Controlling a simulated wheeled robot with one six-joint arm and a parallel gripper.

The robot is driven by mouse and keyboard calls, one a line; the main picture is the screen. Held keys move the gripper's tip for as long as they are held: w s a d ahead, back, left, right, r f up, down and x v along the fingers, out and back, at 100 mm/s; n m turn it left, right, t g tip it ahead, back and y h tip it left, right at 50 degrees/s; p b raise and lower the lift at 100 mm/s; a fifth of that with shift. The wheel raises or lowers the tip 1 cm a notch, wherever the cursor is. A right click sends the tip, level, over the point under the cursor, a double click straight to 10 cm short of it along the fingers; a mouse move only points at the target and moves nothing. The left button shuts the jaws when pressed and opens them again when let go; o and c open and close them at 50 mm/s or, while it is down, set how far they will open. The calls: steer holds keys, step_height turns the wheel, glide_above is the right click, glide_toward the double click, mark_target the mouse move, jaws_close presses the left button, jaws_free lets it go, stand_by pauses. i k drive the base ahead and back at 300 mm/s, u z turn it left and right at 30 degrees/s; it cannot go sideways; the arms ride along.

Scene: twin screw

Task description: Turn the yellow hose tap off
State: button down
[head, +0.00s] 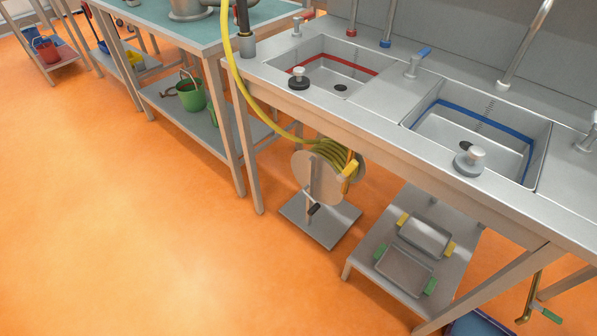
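A hose reel (318,176) stands on a grey floor plate under the sink counter, with a yellow hose (262,104) coiled on it. The hose runs up over the counter's left end to a dark upright fitting (243,18). A small tap with a yellow handle (349,171) sits at the reel's right side. Its handle looks slanted. The tap's body is too small to make out, and I cannot tell whether it is on or off. My gripper is not in view.
The steel counter (385,88) overhangs the reel. A low shelf (362,262) with two metal trays is right of it. A green-handled tap (550,314) is at lower right. A table (255,18) stands left; orange floor (130,220) is clear in front.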

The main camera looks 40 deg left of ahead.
mark_target(342, 177)
steer(key=z, duration=1.45)
steer(key=k, duration=1.75)
steer(key=u, duration=2.05)
steer(key=i, duration=0.5)
steer(key=u, duration=0.05)
